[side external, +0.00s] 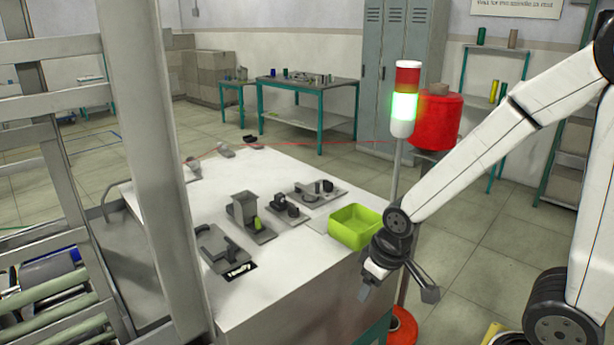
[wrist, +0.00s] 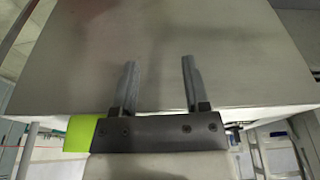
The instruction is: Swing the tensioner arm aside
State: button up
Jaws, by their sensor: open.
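My gripper (side external: 366,284) hangs beside the near right corner of the white worktable (side external: 270,285), just in front of the green bin. In the wrist view its two grey fingers (wrist: 158,75) are apart with nothing between them, over a plain pale surface. On the tabletop stand several dark grey fixtures: one with a flat bar (side external: 222,248), an upright one with a green piece (side external: 250,218), and one with round parts (side external: 318,190). Which of them carries the tensioner arm I cannot tell. My gripper is apart from all of them.
A lime-green bin (side external: 357,226) sits at the table's right edge. A signal lamp (side external: 404,105) glows green on a pole behind it, with a large red spool (side external: 436,122) alongside. A red thread (side external: 310,144) crosses above the table's far end. A grey post (side external: 160,150) stands at left.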

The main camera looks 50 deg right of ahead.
jog(key=shift+c, duration=0.8)
jog(key=w+d+r+m+g, duration=0.5)
jog(key=d+r+m, duration=0.2)
jog(key=r, duration=0.3)
jog(key=w+d+r+m, duration=0.1)
jog(key=w+d+m, duration=0.1)
jog(key=w, duration=0.5)
jog(key=w+d+r+m+t, duration=0.1)
jog(key=w+d+r+m, duration=0.1)
jog(key=w+m, duration=0.3)
jog(key=w+d+r+m+t, duration=0.1)
jog(key=w+d+r+m, duration=0.1)
jog(key=w, duration=0.7)
jog(key=shift+w+d+m, duration=0.2)
jog(key=shift+d+m, duration=0.35)
jog(key=shift+m, duration=0.45)
jog(key=shift+f, duration=0.1)
jog(key=shift+f, duration=3.7)
jog(key=shift+r, duration=0.1)
grip_shut()
